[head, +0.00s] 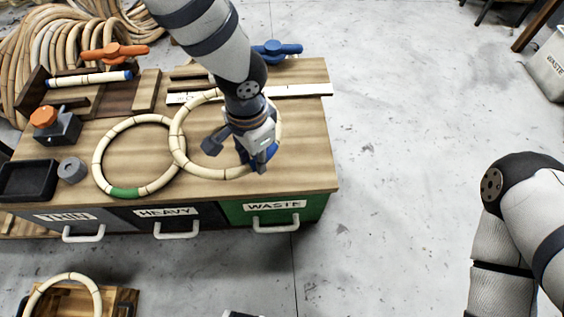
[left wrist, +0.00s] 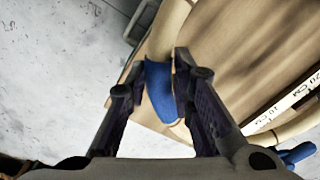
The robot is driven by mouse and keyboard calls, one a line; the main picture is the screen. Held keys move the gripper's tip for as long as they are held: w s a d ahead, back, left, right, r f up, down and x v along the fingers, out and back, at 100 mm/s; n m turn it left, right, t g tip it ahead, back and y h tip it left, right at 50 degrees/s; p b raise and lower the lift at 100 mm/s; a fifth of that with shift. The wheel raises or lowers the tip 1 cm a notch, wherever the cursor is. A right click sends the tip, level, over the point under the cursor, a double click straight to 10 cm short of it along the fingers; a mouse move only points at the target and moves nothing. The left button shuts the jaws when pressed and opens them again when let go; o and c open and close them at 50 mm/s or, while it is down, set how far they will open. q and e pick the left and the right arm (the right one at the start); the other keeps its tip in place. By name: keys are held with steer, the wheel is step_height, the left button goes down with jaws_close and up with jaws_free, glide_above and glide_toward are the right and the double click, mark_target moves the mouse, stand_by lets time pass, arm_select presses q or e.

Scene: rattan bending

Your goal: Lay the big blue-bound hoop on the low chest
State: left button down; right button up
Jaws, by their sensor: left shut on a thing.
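The big blue-bound hoop (head: 178,152) is pale jointed rattan. It lies over or just above the wooden top of a drawer unit (head: 310,165); I cannot tell if it touches. My left gripper (head: 258,152) is shut on its blue binding, at the hoop's right side. In the left wrist view the blue binding (left wrist: 160,90) sits between the two fingers (left wrist: 158,92). The arm hides part of the hoop. A lower wooden-topped piece (head: 70,302) at bottom left may be the low chest; I cannot tell. My right gripper is out of view.
A green-bound hoop (head: 95,165) lies left of the blue-bound one, touching or overlapping it. A black tray (head: 28,181), grey cylinder (head: 72,170), orange-knobbed block (head: 58,126) and white rule (head: 300,90) are on the unit. Another hoop (head: 66,278) is at bottom left.

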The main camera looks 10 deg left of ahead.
arm_select(q)
steer(key=b, duration=0.2)
glide_above(292, 181)
step_height(292, 181, down, 7)
steer(key=shift+s+a+f, duration=0.1)
steer(key=shift+s+a, duration=0.05)
step_height(292, 181, down, 3)
steer(key=shift+f+b, duration=0.2)
steer(key=shift+b, duration=0.5)
steer(key=shift+r, duration=0.15)
steer(key=c, duration=1.4)
jaws_free()
step_height(292, 181, up, 12)
steer(key=p, duration=0.3)
